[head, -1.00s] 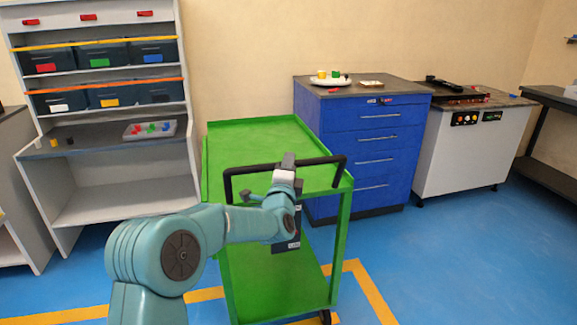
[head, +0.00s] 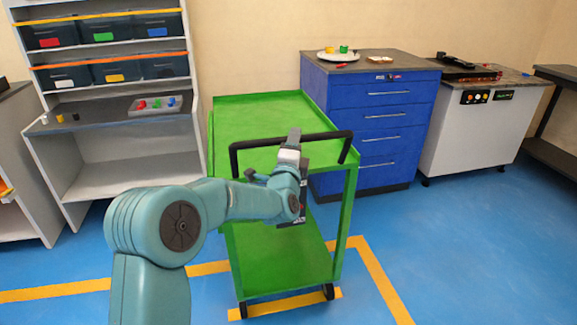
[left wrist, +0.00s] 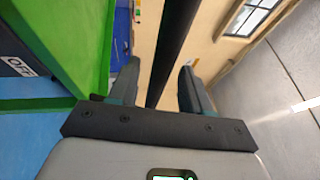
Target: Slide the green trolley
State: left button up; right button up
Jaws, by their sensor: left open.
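The green trolley (head: 265,107) stands in the middle of the head view, with a top shelf and a lower shelf (head: 280,262). A black bar handle (head: 325,136) runs across its near end. My left gripper (head: 293,140) is at the middle of this handle. In the left wrist view, the open fingers (left wrist: 158,88) stand on either side of the black bar (left wrist: 172,50), with gaps visible beside it. The trolley's green side also shows there (left wrist: 65,45). My left forearm hides part of the trolley's near left side. My right gripper is not in view.
A blue drawer cabinet (head: 370,125) stands close behind the trolley's right side, and a white machine cabinet (head: 465,140) is farther right. A grey shelf unit (head: 130,165) with bins stands at left. Yellow floor lines (head: 375,275) run around the trolley; blue floor is clear at right.

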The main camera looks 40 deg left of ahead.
pick_arm(q)
jog(key=v, duration=1.4)
jog(key=shift+s+b, duration=0.3)
jog(key=shift+b, duration=0.05)
jog(key=shift+d, duration=0.1)
jog(key=s+d+f+g+h, duration=0.1)
jog(key=d+f+g+h, duration=0.2)
jog(key=f, duration=0.7)
jog(key=s+d+f+g+h, duration=0.1)
jog(key=d+f+g+h, duration=0.1)
jog(key=d+f, duration=0.65)
jog(key=s+d+f+g+h, duration=0.1)
jog(key=f+g+h, duration=0.15)
jog(key=f, duration=1.05)
jog(key=s+d+f+n+g+h, duration=0.3)
jog(key=s+d+f+n+g, duration=0.1)
jog(key=s+d+f, duration=0.4)
jog(key=s+d+f+n+g+h, duration=0.1)
jog(key=s+d+f+n+g, duration=0.15)
jog(key=s+n, duration=0.35)
jog(key=s+d+f+n+g+h, duration=0.1)
jog(key=s+n+g+h, duration=0.15)
jog(key=s+n, duration=0.4)
notch_tip(320, 180, up, 17)
jog(key=y+p, duration=0.1)
jog(key=p, duration=1.6)
jog(key=shift+a+m+g, duration=0.2)
jog(key=shift+m+g, duration=0.25)
